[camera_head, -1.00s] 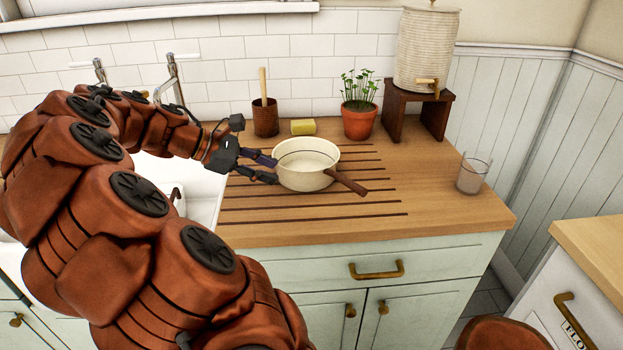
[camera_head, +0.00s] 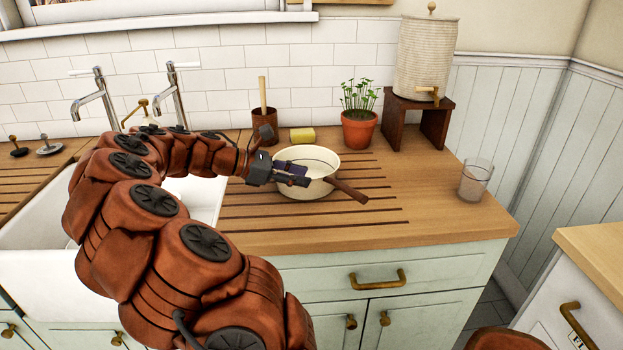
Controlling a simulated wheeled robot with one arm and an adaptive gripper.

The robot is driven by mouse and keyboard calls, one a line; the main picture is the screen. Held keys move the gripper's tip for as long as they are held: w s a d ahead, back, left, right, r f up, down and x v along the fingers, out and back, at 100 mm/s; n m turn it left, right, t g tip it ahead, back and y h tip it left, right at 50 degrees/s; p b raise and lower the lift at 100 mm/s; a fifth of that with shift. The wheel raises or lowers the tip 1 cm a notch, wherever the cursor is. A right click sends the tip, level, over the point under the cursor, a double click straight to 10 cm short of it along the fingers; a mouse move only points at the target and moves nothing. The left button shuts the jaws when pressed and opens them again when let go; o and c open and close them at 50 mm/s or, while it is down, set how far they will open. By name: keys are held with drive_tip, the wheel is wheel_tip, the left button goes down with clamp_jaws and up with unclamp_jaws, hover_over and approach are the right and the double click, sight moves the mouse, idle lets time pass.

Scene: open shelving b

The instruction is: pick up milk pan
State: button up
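The milk pan (camera_head: 318,188) is a cream, round pan with a dark rim line and a brown wooden handle (camera_head: 346,190) pointing to the lower right. It stands upright on the grooved wooden counter. My gripper (camera_head: 300,175) comes from the left and lies at the pan's left rim, its fingers overlapping the left part of the pan in the picture. Whether the fingers are over, inside or touching the wall I cannot tell. The finger gap is too small and dark to judge. The pan's left side is partly hidden by my gripper.
A brown pot with a wooden stick (camera_head: 265,124), a yellow sponge (camera_head: 302,134) and a potted plant (camera_head: 359,125) stand behind the pan. A glass (camera_head: 475,179) stands at the right. A white sink (camera_head: 40,255) is at the left. The counter's front right is clear.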

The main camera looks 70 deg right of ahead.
sight(322, 181)
drive_tip(key=shift+x, duration=1.45)
drive_tip(key=shift+a+f, duration=0.1)
clamp_jaws()
